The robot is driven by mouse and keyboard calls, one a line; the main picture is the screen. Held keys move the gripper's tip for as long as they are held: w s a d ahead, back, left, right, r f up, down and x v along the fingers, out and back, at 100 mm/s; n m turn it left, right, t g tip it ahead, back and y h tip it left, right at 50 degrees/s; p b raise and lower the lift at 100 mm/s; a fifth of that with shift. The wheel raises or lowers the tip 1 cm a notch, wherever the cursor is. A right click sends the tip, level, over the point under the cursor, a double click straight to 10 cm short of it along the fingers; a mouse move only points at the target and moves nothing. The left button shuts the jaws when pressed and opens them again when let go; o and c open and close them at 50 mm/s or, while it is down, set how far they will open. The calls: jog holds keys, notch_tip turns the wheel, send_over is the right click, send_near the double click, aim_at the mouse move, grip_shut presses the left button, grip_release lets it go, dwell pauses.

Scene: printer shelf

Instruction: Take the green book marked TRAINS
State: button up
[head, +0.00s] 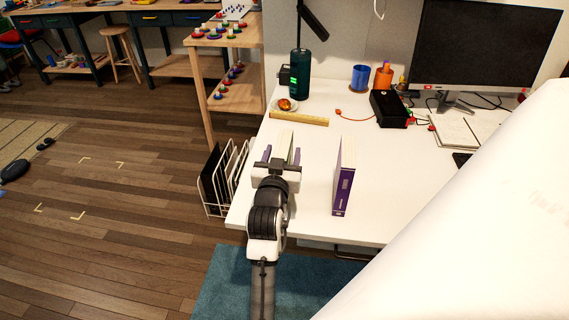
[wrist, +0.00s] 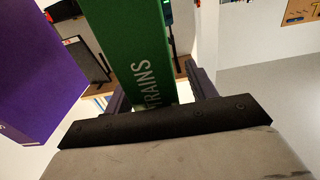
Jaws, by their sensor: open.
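The green book (wrist: 138,55) shows its spine with white TRAINS lettering in the wrist view. In the head view the book (head: 290,148) stands upright on the white desk, partly hidden by my gripper. My gripper (head: 281,155) is open at the desk's left side. Its two fingers lie on either side of the green book, with space visible beside the spine in the wrist view. I cannot tell whether either finger touches it.
A purple book (head: 345,177) stands upright to the right of my gripper. A white wire rack (head: 228,175) stands by the desk's left edge. A wooden strip (head: 300,118), dark green cylinder (head: 300,75) and black box (head: 390,109) lie farther back. Desk between the books is clear.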

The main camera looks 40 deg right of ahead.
jog(key=shift+w+d, duration=0.1)
jog(key=shift+d, duration=0.05)
jog(key=shift+c, duration=0.7)
grip_shut()
jog(key=shift+r, duration=0.15)
